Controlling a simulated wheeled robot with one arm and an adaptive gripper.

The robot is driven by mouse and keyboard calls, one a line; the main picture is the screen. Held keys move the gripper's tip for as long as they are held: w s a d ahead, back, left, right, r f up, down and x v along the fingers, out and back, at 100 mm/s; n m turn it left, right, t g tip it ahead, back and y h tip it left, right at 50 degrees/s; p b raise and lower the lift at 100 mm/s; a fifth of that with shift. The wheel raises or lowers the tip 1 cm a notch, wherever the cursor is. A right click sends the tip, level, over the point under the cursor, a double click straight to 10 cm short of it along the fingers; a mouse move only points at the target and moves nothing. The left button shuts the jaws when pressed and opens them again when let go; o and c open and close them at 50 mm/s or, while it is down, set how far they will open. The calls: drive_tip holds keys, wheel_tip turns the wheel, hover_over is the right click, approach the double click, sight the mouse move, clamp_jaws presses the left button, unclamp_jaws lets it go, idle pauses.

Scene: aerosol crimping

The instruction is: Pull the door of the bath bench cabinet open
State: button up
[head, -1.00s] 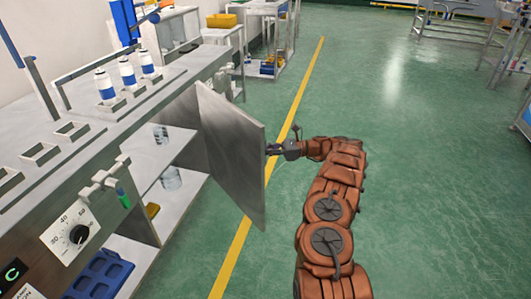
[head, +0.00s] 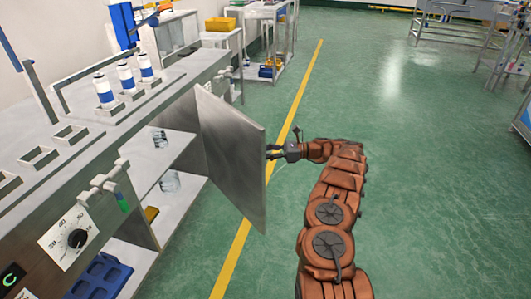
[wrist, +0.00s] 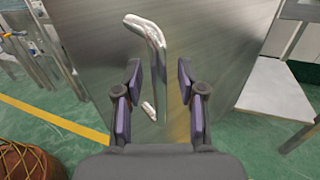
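The grey metal door (head: 232,150) of the bath bench cabinet stands swung wide open, sticking out from the bench front into the aisle. My gripper (head: 274,152) is at the door's outer face, near its free edge. In the wrist view the door (wrist: 215,45) fills the middle, with its bent silver handle (wrist: 157,55) upright on it. My gripper (wrist: 160,88) is open there, one finger on each side of the handle's lower part. Gaps show between the fingers and the handle, so it is not gripped. The handle is hidden in the head view.
The open cabinet shows a shelf (head: 165,165) with glass jars and a blue rack (head: 100,277) below. White-and-blue cans (head: 125,77) stand on the bench top. The green floor (head: 410,150) right of my arm is clear. A white table (wrist: 275,90) shows at right in the wrist view.

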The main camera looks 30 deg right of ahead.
drive_tip(key=v, duration=0.7)
drive_tip(key=shift+d, duration=0.2)
idle(0.5)
drive_tip(key=shift+s, duration=0.1)
